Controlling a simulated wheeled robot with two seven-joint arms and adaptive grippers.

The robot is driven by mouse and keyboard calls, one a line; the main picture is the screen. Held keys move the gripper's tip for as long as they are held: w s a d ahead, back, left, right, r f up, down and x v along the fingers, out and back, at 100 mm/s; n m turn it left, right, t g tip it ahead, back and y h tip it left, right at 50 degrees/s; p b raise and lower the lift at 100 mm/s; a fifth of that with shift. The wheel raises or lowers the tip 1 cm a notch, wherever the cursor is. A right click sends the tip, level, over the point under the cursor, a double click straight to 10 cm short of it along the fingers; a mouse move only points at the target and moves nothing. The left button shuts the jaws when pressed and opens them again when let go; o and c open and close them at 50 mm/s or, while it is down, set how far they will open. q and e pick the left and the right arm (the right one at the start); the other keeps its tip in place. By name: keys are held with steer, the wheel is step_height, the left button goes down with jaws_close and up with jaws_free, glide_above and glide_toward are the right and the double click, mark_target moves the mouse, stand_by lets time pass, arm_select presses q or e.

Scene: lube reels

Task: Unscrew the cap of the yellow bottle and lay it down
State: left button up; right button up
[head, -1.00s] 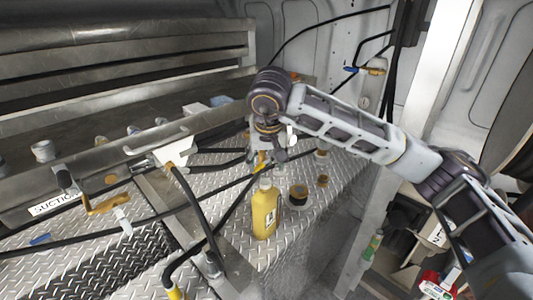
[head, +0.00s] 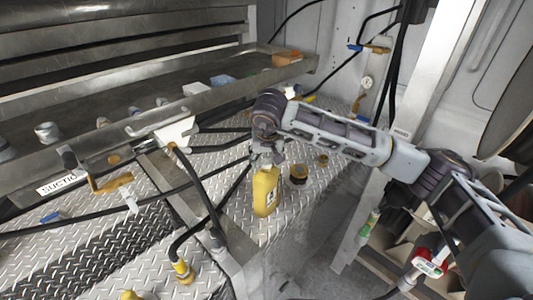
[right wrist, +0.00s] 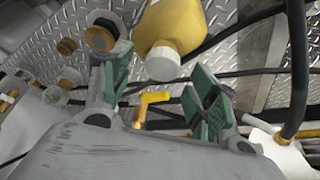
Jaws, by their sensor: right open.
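The yellow bottle (head: 266,192) stands upright on the diamond-plate floor in the head view. Its upper body also shows at the top of the right wrist view (right wrist: 172,22). Its pale cap (right wrist: 162,64) points toward the wrist camera, between the two green-padded fingers and with space on both sides. My right gripper (head: 268,158) is open, just above the bottle, and hides the cap in the head view. I cannot tell from the frames how far the fingertips reach down beside the cap. My left gripper is not in view.
A dark, amber-topped jar (head: 298,174) and a smaller amber piece (head: 322,161) stand right of the bottle. Black hoses (head: 200,200) run across the plate to its left. A metal shelf (head: 150,110) lies behind. Bare plate lies in front of the bottle.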

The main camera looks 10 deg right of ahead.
steer(key=shift+f, duration=0.1)
steer(key=shift+c, duration=0.2)
steer(key=c, duration=1)
steer(key=shift+c, duration=0.2)
steer(key=shift+f+n+y+b, duration=0.1)
steer(key=shift+n+y+b, duration=0.2)
steer(key=shift+n+b, duration=0.35)
steer(key=shift+n+y+b, duration=0.5)
steer(key=shift+n+b, duration=0.15)
steer(key=shift+n, duration=1.3)
steer(key=shift+n+g+y+b, duration=0.3)
steer(key=shift+n+b, duration=0.1)
